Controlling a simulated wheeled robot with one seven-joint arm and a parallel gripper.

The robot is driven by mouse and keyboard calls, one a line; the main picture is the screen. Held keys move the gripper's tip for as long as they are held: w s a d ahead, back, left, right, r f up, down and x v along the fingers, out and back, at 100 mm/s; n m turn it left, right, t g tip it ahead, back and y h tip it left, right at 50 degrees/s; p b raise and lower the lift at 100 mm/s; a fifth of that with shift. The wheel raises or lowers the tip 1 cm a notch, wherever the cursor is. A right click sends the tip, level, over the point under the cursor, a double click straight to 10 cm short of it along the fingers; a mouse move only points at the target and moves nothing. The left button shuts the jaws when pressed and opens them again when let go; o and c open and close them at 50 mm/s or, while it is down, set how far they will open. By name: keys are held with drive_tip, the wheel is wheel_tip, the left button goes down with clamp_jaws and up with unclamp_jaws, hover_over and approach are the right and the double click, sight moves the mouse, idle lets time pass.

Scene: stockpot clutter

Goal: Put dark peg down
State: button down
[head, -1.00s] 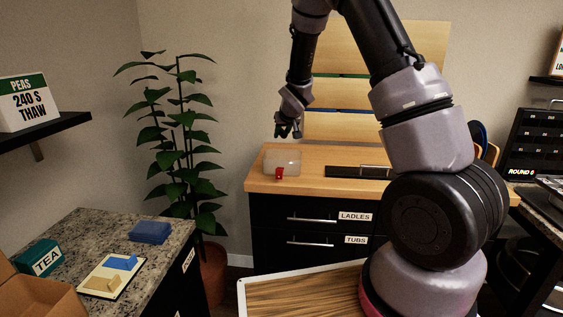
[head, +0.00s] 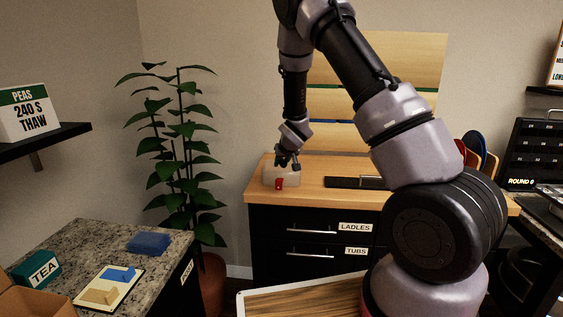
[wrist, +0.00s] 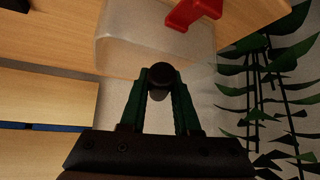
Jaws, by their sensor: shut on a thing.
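The dark peg (wrist: 162,76) is a short, dark round piece between the fingertips in the wrist view. My gripper (wrist: 160,90) is shut on it. In the head view my gripper (head: 287,162) is low over the left end of the wooden counter (head: 325,165), at a clear tub (head: 270,178) with a red clip (head: 280,183). In the wrist view the tub (wrist: 120,40) and its red clip (wrist: 192,12) lie just past the fingertips. I cannot tell whether the peg touches the tub. The peg is too small to make out in the head view.
A black flat tray (head: 350,182) lies on the counter right of the tub. Wooden slats (head: 380,70) stand behind the counter. A tall plant (head: 180,150) is close on the left. Bare counter shows between tub and tray.

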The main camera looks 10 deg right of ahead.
drive_tip(key=shift+f, duration=0.3)
drive_tip(key=c, duration=0.6)
unclamp_jaws()
drive_tip(key=shift+c, duration=0.2)
